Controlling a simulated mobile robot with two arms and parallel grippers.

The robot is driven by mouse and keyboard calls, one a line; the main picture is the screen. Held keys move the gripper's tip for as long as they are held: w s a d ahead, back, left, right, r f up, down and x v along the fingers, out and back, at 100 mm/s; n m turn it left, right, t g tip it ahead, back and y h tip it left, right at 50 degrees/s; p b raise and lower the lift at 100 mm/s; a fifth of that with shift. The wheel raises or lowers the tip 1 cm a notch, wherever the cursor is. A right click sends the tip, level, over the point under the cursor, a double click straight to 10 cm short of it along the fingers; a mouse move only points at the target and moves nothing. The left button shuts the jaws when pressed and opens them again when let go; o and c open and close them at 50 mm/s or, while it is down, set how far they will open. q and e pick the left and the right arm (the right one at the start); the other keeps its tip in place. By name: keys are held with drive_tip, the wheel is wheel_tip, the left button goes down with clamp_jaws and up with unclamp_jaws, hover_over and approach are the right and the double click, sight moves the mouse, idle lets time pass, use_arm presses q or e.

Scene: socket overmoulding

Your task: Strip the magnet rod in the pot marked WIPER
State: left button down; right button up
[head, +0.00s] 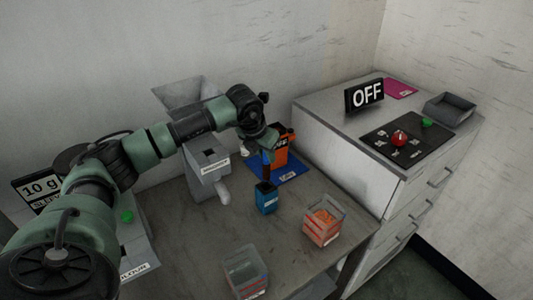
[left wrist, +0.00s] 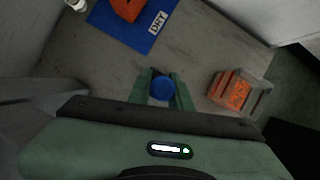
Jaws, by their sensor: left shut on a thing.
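My left gripper (head: 268,143) is shut on the upper part of the magnet rod (head: 266,163), a dark blue upright rod. In the left wrist view the rod's round blue end (left wrist: 162,88) sits between the two green fingers. The rod stands straight above a small blue pot (head: 266,198) on the bench, and its lower end meets the pot's top. I cannot tell how deep it reaches. The pot has a small pale label too small to read, so I cannot confirm WIPER. My right gripper is not in view.
An orange container (head: 281,150) stands on a blue mat (head: 292,174), labelled DRY in the wrist view. A clear bin with orange bits (head: 323,221) is right of the pot; another clear bin (head: 245,272) is in front. A grey machine with a spout (head: 207,160) stands close left.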

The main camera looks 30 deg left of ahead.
sight(267, 178)
use_arm(q)
drive_tip(key=shift+f+b, duration=2.1)
drive_tip(key=shift+f, duration=0.55)
drive_tip(key=shift+f+b, duration=2.05)
drive_tip(key=shift+f, duration=0.35)
drive_tip(key=shift+r+p, duration=3.2)
drive_tip(key=shift+r, duration=2.3)
